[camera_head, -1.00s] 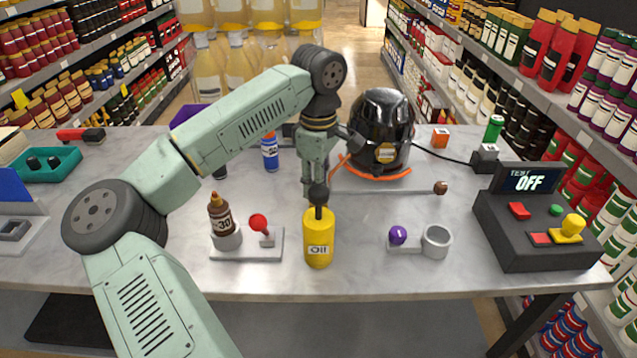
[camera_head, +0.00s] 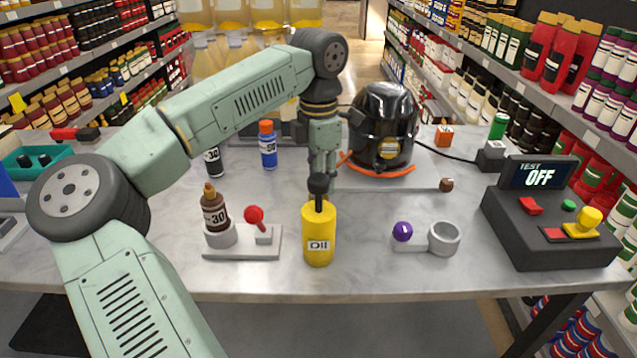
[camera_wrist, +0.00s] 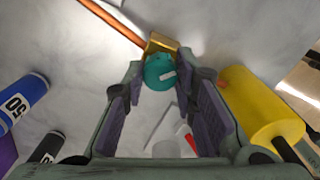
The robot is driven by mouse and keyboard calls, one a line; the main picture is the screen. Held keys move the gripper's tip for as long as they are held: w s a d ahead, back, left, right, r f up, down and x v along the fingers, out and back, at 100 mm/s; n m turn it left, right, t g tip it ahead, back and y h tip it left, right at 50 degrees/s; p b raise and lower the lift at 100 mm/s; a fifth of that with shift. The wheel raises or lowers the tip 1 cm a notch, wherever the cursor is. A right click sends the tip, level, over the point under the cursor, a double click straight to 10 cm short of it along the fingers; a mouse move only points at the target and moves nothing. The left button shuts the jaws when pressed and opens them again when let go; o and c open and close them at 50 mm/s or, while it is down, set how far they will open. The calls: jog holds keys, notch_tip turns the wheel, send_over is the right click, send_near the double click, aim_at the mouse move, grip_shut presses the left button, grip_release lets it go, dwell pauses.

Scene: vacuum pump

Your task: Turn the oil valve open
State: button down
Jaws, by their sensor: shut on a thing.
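A round teal knob with a white mark (camera_wrist: 160,72) sits on a brass fitting (camera_wrist: 160,45) at the end of a copper-colored pipe (camera_wrist: 110,22) in the wrist view; I take it as the oil valve. My gripper (camera_wrist: 161,65) has its fingers on either side of the knob and is shut on it. In the head view my gripper (camera_head: 322,165) points down behind the yellow oil can (camera_head: 319,240), which hides the fingertips and the knob. The black pump (camera_head: 388,115) stands behind and to the right. The can also shows beside my right finger in the wrist view (camera_wrist: 262,108).
A brown bottle (camera_head: 214,214) and a red-knobbed lever (camera_head: 255,217) stand left of the can. A purple-knobbed holder (camera_head: 410,240) and a console reading "TEST OFF" (camera_head: 545,215) are on the right. Blue (camera_head: 268,145) and dark (camera_head: 213,162) bottles stand behind. Clear table lies between.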

jog(key=n+b, duration=0.1)
jog(key=n, duration=0.3)
jog(key=shift+n+b, duration=0.7)
jog(key=shift+n, duration=1.4)
jog(key=c, duration=1.3)
grip_release()
notch_tip(320, 180, up, 12)
